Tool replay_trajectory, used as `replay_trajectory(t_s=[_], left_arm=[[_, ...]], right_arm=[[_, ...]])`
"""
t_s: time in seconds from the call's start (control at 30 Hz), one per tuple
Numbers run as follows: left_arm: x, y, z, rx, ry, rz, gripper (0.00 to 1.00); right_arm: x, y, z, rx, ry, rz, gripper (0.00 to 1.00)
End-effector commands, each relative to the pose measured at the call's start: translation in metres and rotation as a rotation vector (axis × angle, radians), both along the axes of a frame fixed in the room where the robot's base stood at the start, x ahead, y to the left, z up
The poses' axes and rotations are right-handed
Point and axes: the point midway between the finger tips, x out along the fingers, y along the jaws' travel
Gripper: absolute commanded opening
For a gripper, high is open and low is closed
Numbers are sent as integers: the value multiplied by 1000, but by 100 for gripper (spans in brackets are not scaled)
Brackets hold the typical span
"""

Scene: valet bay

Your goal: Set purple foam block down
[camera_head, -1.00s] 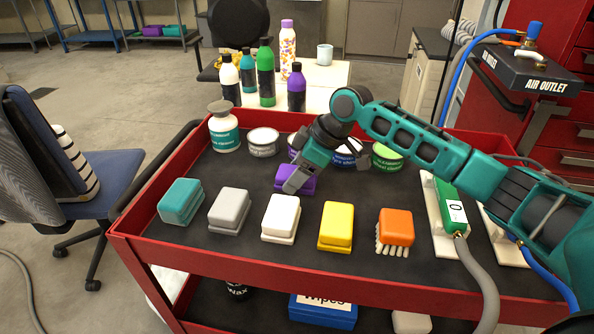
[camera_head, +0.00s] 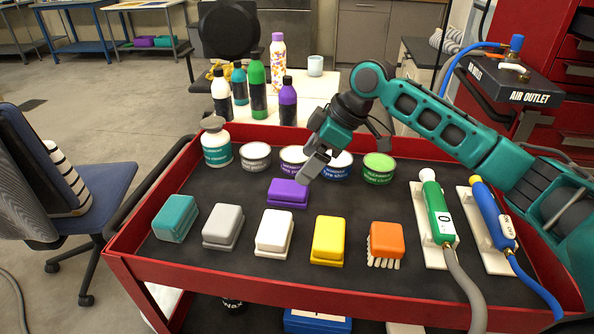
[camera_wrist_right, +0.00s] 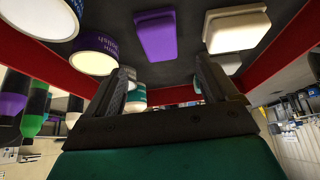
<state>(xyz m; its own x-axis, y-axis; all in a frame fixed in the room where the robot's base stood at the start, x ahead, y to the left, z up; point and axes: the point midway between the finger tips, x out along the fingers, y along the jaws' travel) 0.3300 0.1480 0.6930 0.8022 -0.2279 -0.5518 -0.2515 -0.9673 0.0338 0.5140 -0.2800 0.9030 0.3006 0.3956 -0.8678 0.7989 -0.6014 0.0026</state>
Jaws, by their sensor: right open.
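The purple foam block (camera_head: 288,193) lies flat on the dark top of the red cart (camera_head: 330,276), in front of the row of tins. It also shows in the right wrist view (camera_wrist_right: 168,36), beyond the fingertips and apart from them. My right gripper (camera_head: 309,172) is open and empty, above and just to the right of the purple block. Its two fingers show spread in the right wrist view (camera_wrist_right: 165,85) with nothing between them. My left gripper is not in view.
In front lie teal (camera_head: 175,218), grey (camera_head: 223,226), white (camera_head: 274,232) and yellow (camera_head: 329,240) blocks and an orange brush (camera_head: 386,243). Tins stand behind, including a green one (camera_head: 379,168). Green (camera_head: 437,213) and blue (camera_head: 491,216) hosed tools lie at right. Bare mat surrounds the purple block.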

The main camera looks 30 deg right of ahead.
Motion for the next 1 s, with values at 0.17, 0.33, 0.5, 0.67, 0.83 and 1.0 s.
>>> replay_trajectory(t_s=[0.17, 0.33, 0.5, 0.67, 0.83, 1.0], left_arm=[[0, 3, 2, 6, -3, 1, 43], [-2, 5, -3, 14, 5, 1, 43], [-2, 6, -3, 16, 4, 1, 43], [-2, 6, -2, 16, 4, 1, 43], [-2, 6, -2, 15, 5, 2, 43], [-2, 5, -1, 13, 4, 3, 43]], right_arm=[[-7, -10, 22, 0, 0, 0, 87], [-10, -12, 28, 0, 0, 1, 87], [-10, -12, 28, 1, -1, 0, 87], [-9, -12, 27, 1, 0, 0, 87], [-9, -12, 27, 1, 0, 0, 87], [-9, -12, 27, 1, 0, 1, 87]])
